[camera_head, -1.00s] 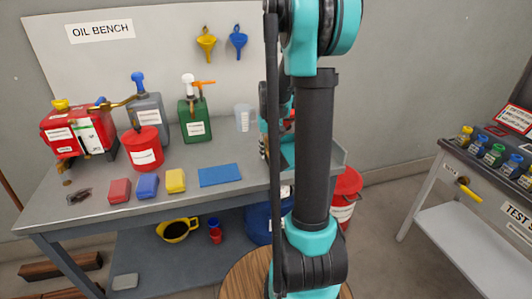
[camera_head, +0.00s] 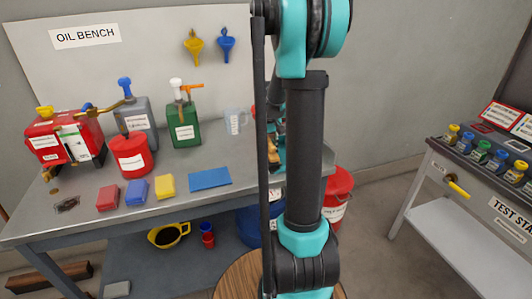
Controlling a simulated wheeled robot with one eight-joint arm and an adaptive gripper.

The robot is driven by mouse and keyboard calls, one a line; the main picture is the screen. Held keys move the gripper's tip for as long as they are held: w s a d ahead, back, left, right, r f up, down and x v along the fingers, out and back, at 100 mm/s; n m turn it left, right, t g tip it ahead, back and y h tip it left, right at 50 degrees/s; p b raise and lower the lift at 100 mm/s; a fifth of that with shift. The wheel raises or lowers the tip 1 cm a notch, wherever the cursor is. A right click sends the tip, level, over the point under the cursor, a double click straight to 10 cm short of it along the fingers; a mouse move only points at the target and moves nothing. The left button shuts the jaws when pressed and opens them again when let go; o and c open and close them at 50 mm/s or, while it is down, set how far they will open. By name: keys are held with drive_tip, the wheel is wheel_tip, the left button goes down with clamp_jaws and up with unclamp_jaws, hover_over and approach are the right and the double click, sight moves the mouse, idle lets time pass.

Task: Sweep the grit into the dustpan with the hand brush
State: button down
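I cannot make out a dustpan or hand brush for certain. An orange-brown piece (camera_head: 273,150) shows beside my upright arm link at the right of the bench, mostly hidden, and I cannot tell what it is. A small dark patch (camera_head: 66,204) lies near the bench's front left edge; whether it is grit is too small to tell. My arm fills the middle of the picture and hides part of the bench (camera_head: 190,222). My gripper cannot be made out behind it.
Red, blue and yellow blocks and a blue mat (camera_head: 210,179) lie along the bench front. Cans, pumps and a clear jug (camera_head: 236,120) stand behind them. A red bucket (camera_head: 338,190) stands on the floor. A test stand (camera_head: 480,195) is at right, with open floor between.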

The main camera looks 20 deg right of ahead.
drive_tip(key=shift+d, duration=0.4)
drive_tip(key=shift+d+r, duration=0.2)
drive_tip(key=shift+d, duration=1.55)
drive_tip(key=shift+r, duration=0.1)
drive_tip(key=shift+r, duration=2.85)
